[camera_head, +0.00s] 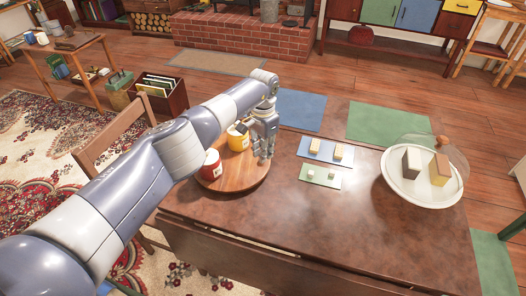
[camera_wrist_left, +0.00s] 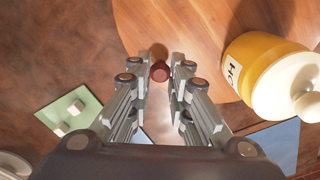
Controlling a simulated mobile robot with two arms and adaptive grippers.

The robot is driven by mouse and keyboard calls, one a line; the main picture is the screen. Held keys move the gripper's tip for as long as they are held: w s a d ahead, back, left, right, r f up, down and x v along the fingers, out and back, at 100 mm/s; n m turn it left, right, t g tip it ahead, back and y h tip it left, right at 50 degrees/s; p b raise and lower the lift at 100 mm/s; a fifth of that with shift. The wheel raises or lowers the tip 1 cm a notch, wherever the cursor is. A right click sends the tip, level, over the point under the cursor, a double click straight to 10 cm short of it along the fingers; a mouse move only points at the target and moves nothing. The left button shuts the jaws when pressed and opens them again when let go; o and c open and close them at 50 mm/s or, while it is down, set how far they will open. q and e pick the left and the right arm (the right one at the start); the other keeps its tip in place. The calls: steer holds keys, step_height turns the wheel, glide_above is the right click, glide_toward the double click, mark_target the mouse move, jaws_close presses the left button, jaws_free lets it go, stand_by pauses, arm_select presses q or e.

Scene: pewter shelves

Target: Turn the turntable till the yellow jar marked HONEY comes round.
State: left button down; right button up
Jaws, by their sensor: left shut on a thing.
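The round wooden turntable (camera_head: 238,180) lies on the brown table and also fills the top of the left wrist view (camera_wrist_left: 205,30). A yellow jar (camera_head: 236,141) and a red jar (camera_head: 211,166) stand on it. In the left wrist view the yellow jar (camera_wrist_left: 262,62) has a cream lid and a label starting "HO"; the rest is turned out of sight. My left gripper (camera_head: 265,157) points down at the turntable's right edge. Its fingers (camera_wrist_left: 161,76) are shut on a small dark red knob (camera_wrist_left: 160,71) at the rim. My right gripper is not in view.
Right of the turntable lie a blue mat (camera_head: 315,147) and a green mat (camera_head: 319,182) with small blocks. A white plate (camera_head: 420,198) with two blocks and a clear cover stands at the right. The table's front middle (camera_head: 365,230) is clear.

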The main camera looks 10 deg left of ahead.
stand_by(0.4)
arm_select(q)
steer(key=c, duration=1.5)
jaws_free()
steer(key=shift+o, duration=0.2)
step_height(320, 180, up, 12)
